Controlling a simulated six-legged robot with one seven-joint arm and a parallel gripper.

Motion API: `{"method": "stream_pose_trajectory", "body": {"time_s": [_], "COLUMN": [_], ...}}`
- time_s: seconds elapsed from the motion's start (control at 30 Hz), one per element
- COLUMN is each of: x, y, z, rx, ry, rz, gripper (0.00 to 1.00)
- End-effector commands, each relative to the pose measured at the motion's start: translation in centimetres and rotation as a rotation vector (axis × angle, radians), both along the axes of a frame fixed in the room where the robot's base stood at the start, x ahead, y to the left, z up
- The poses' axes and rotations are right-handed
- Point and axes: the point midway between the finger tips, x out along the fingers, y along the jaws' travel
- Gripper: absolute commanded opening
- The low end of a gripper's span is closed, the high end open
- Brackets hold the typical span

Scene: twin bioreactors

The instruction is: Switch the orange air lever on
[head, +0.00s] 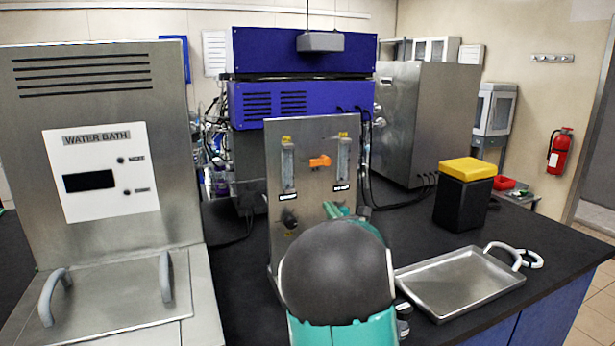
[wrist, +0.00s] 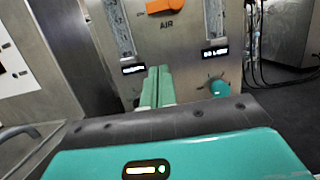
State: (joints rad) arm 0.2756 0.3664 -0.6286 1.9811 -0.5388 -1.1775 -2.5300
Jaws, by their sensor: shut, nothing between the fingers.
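The orange air lever (head: 320,161) sits high on the upright metal panel, between two clear flow tubes, and lies roughly level. In the wrist view the orange lever (wrist: 164,6) is cut by the top edge, above the word AIR. My gripper (wrist: 157,70) is shut and empty, its two teal fingers side by side, pointing at the panel below the lever. The fingers look apart from the lever. In the head view my dark arm link hides most of the gripper and the lower panel.
The metal panel (head: 258,150) carries a teal knob (wrist: 219,88) at lower right. A water bath (head: 100,170) stands left. A black box with yellow lid (head: 466,168) and a metal tray (head: 462,285) are right. The bench between panel and box is clear.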

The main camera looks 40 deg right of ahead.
Motion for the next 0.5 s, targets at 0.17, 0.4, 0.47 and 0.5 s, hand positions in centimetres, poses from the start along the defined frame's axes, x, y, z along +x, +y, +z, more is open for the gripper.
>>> {"method": "stream_pose_trajectory", "body": {"time_s": [0.17, 0.4, 0.47, 0.5], "x": [-0.4, 0.8, 1.7, 2.4], "y": [-0.3, -0.5, -0.7, -0.8], "z": [0.1, 0.3, 0.5, 0.7], "rx": [0.002, 0.001, 0.002, 0.003], "ry": [-0.001, 0.0, 0.0, -0.001], "rz": [-0.004, -0.001, 0.0, 0.001], "gripper": [0.0, 0.0, 0.0, 0.0]}}
